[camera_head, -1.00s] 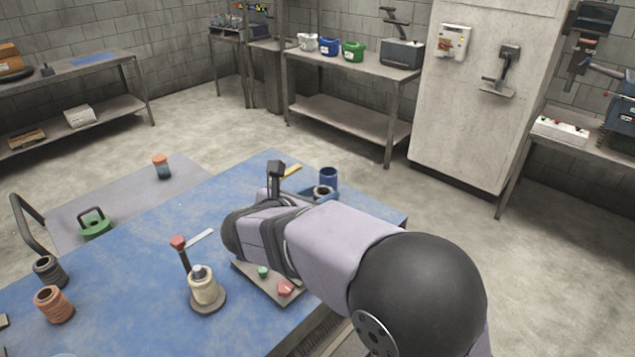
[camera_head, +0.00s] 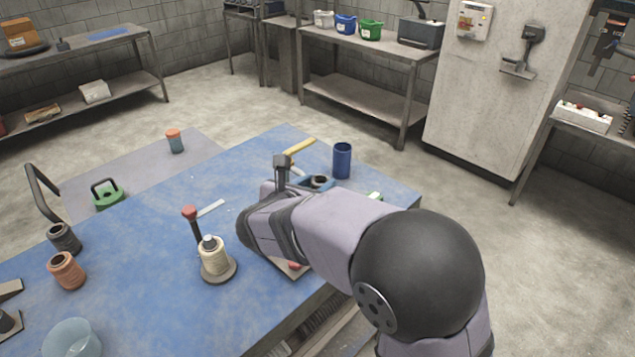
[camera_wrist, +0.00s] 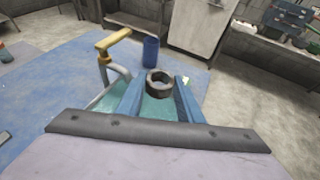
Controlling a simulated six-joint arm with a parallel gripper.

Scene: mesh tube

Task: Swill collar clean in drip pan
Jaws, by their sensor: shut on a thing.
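My gripper (camera_wrist: 158,92) has two blue fingers, shut on a dark ring-shaped collar (camera_wrist: 158,82) with a wide hole. The collar also shows at the fingertips in the head view (camera_head: 318,181), just beyond my arm. In the wrist view a teal surface (camera_wrist: 112,98) with a grey curved edge lies below and left of the fingers; it looks like the drip pan. A grey spout with a yellow handle (camera_wrist: 113,42) stands at its left. I cannot tell whether the collar touches the teal surface. My arm hides most of the pan in the head view.
A blue cup (camera_head: 342,160) stands behind the collar near the table's far edge. A spool on a round base (camera_head: 214,260) and a red-topped rod (camera_head: 191,213) stand left of my arm. Dark (camera_head: 64,238) and copper (camera_head: 67,270) ribbed pieces and a clear bowl (camera_head: 72,340) are farther left.

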